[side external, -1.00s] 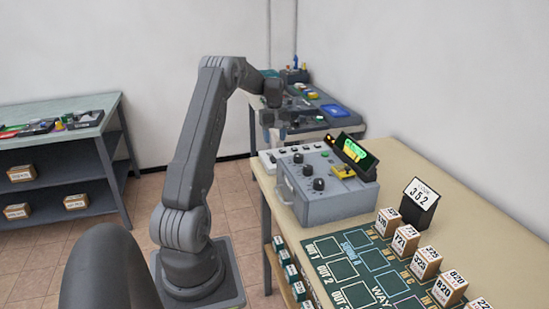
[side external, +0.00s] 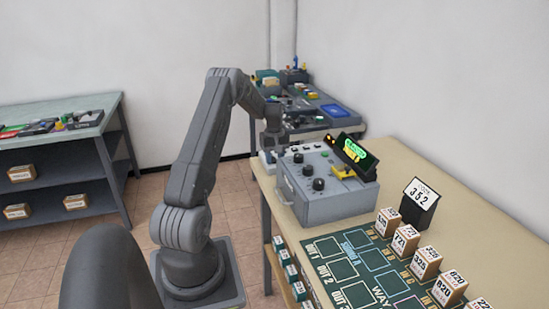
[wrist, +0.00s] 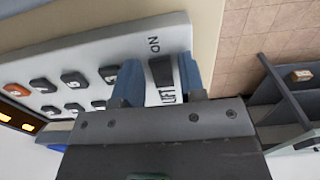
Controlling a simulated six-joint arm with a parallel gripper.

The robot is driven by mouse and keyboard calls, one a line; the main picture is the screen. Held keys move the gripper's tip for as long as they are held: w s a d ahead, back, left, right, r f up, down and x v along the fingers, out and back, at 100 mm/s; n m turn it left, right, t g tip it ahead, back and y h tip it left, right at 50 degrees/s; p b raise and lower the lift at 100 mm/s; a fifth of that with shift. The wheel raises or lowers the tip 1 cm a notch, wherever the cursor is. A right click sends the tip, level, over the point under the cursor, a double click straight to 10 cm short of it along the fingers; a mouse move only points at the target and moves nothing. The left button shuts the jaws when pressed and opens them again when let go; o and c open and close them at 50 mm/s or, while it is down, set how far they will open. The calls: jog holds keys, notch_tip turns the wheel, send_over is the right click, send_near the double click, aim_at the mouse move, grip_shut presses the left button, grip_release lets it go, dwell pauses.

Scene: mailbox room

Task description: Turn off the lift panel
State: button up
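The lift panel is a pale panel (wrist: 60,60) with rows of dark buttons and one orange-red button. It also shows in the side external view (side external: 266,158), left of the grey control box and partly hidden by my gripper. In the wrist view, a black switch (wrist: 162,70) sits at its end, with "LIFT" and "ON" lettering beside it. My gripper (wrist: 160,78) is open, its blue fingertips apart on either side of the switch. I cannot tell whether they touch it. In the side external view, my gripper (side external: 273,149) is low over the panel.
A grey control box (side external: 325,198) with knobs and a lit green display (side external: 354,150) stands close by on the bench. Numbered boxes (side external: 426,264) and a "352" sign (side external: 419,203) are further right. Another cluttered table (side external: 325,113) stands behind.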

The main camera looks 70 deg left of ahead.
grip_shut()
jog(key=shift+a+r+h, duration=0.1)
jog(key=shift+a+h, duration=0.1)
jog(key=shift+h, duration=0.55)
jog(key=shift+a+r+h, duration=0.1)
jog(key=shift+a+h, duration=0.05)
jog(key=shift+h, duration=0.6)
jog(key=shift+o, duration=1.2)
grip_release()
jog(key=shift+r, duration=0.1)
jog(key=v, duration=1.3)
jog(key=shift+r, duration=0.25)
